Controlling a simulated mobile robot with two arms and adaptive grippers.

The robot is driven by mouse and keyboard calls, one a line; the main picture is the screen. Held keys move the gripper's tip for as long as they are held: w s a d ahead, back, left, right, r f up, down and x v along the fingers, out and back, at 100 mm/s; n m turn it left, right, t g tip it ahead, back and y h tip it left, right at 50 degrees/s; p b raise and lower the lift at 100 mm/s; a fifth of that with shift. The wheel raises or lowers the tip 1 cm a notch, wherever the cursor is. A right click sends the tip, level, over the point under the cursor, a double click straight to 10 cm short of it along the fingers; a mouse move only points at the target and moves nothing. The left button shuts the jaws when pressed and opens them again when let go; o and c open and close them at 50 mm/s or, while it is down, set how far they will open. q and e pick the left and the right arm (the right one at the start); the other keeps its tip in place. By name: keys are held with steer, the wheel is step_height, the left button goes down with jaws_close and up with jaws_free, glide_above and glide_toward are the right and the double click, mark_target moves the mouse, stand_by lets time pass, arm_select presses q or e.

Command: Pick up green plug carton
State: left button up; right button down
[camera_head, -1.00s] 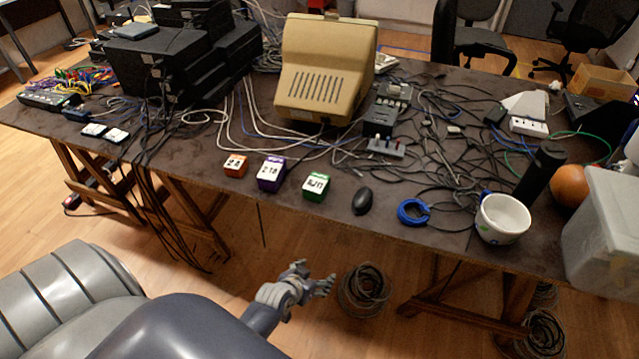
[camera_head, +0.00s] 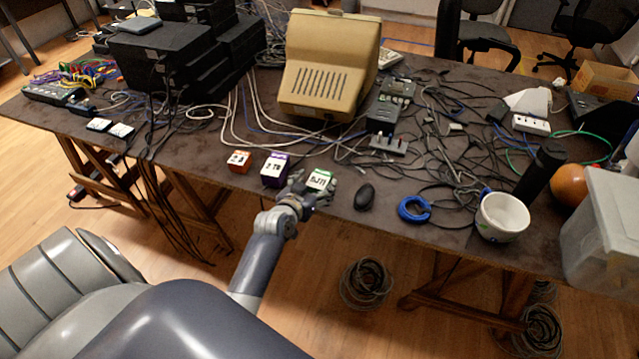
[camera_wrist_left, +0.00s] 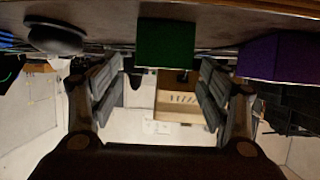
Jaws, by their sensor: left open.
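The green plug carton (camera_head: 320,180) stands near the front edge of the table, its white labelled top showing. My left gripper (camera_head: 312,192) is at its near side and hides part of its front. In the left wrist view, which appears upside down, the green carton (camera_wrist_left: 165,43) lies ahead between the open fingers of the gripper (camera_wrist_left: 163,85). The fingers are apart on both sides, and I see no contact with the carton. My right gripper is not in view.
A purple carton (camera_head: 275,170) and an orange carton (camera_head: 239,162) stand left of the green one. A black mouse (camera_head: 365,197) lies to its right, then a blue cable coil (camera_head: 414,209) and a white pot (camera_head: 502,217). Loose cables and a beige monitor (camera_head: 330,65) are behind.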

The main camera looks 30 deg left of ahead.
mark_target(318, 181)
arm_select(q)
steer(key=x, duration=0.5)
steer(key=shift+s+a+f, duration=0.1)
steer(key=shift+s+f, duration=0.05)
steer(key=c, duration=1.2)
